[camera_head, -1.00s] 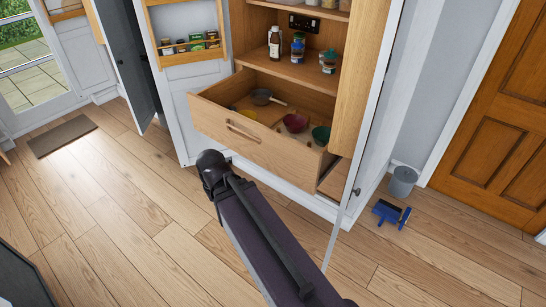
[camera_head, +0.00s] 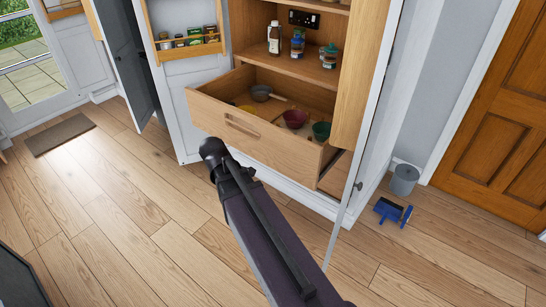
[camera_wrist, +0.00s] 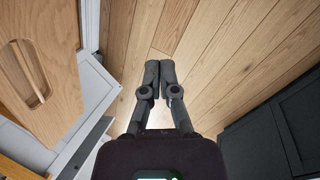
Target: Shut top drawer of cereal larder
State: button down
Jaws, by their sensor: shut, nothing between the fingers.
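The wooden top drawer (camera_head: 255,138) of the cereal larder (camera_head: 352,75) is pulled out. It has a slot handle (camera_head: 241,125) in its front and holds a grey pan (camera_head: 261,92), a dark red bowl (camera_head: 294,118) and a green bowl (camera_head: 321,130). In the wrist view the drawer front (camera_wrist: 50,60) is at the left, with its slot handle. My gripper (camera_wrist: 159,68) is shut and empty, its fingers together over the floor, apart from the drawer front. In the head view my arm's end is in front of and below the drawer; the fingers are hidden there.
The larder doors stand open, one with a rack of jars (camera_head: 189,41) at left. Bottles stand on the shelf above the drawer. A grey bin (camera_head: 404,179) and a blue dustpan (camera_head: 392,211) are on the floor at right. The wood floor in front is clear.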

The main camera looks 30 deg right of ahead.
jog(key=w+d+f+n+t+h+b, duration=0.1)
jog(key=w+d+n+h+b, duration=0.4)
jog(key=w+d+n, duration=0.4)
jog(key=shift+w+d+f+n+t, duration=0.3)
jog(key=shift+w+d+n, duration=0.05)
jog(key=shift+d+n, duration=1.9)
jog(key=shift+b, duration=0.3)
jog(key=b, duration=0.7)
send_near(275, 153)
jog(key=x, duration=0.6)
jog(key=shift+s+a+f, duration=0.2)
jog(key=shift+f, duration=0.1)
jog(key=shift+w+d, duration=0.15)
jog(key=shift+d, duration=0.3)
jog(key=shift+w, duration=0.1)
